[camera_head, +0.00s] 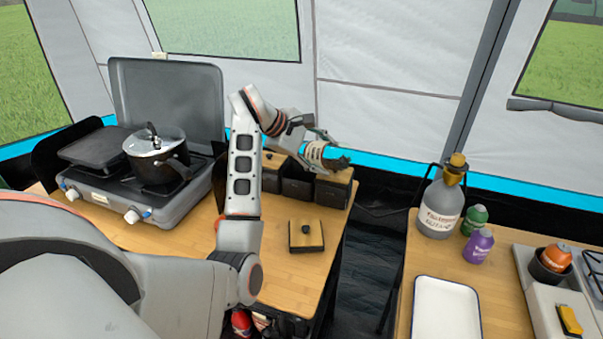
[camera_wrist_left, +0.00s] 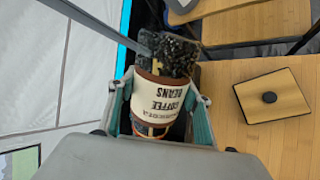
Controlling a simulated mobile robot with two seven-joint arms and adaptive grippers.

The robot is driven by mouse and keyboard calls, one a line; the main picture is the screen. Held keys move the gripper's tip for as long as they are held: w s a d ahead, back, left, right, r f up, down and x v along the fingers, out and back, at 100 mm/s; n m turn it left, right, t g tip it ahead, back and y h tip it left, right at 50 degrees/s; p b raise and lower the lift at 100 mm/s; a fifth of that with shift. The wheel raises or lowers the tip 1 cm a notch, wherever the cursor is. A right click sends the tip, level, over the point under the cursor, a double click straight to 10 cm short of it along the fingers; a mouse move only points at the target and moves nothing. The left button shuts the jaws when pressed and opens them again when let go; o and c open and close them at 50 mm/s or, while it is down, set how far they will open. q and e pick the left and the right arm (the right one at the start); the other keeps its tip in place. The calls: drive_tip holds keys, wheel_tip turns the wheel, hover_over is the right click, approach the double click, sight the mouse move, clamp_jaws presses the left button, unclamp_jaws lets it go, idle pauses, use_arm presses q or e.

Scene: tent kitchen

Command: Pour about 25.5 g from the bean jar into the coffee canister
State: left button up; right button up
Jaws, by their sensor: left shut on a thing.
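My left gripper (camera_head: 318,150) is shut around the bean jar, above the dark boxes at the back of the left table. In the left wrist view, the gripper's fingers (camera_wrist_left: 160,112) clasp the jar (camera_wrist_left: 165,95), whose cream label reads "coffee beans". The jar is tipped over, and dark beans (camera_wrist_left: 172,55) show at its mouth end. In the head view the rightmost dark box (camera_head: 331,192) sits just below the jar; whether it is the coffee canister, or beans are entering it, I cannot tell. A square wooden lid with a black knob (camera_head: 306,236) lies on the table. My right gripper is not in view.
A stove (camera_head: 150,205) with a lidded pot (camera_head: 160,165) stands left of my arm. A gap separates the left table from the right table, which holds a large bottle (camera_head: 438,208), small green and purple jars and a white tray (camera_head: 446,283).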

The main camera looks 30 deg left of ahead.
sight(314, 143)
use_arm(q)
drive_tip(key=shift+a+h, duration=0.35)
drive_tip(key=shift+h, duration=0.05)
idle(0.8)
drive_tip(key=shift+a, duration=0.1)
drive_tip(key=shift+r, duration=0.1)
idle(0.3)
drive_tip(key=shift+w+a+r+n+h+b, duration=0.1)
drive_tip(key=shift+a+r+n+h+b, duration=0.15)
drive_tip(key=shift+n+h+b, duration=0.15)
idle(0.7)
drive_tip(key=shift+r, duration=0.1)
drive_tip(key=shift+a, duration=0.15)
drive_tip(key=shift+w+a+r+n+h+b, duration=0.2)
drive_tip(key=shift+a+r+n+h+b, duration=0.4)
drive_tip(key=shift+h, duration=0.3)
idle(4.1)
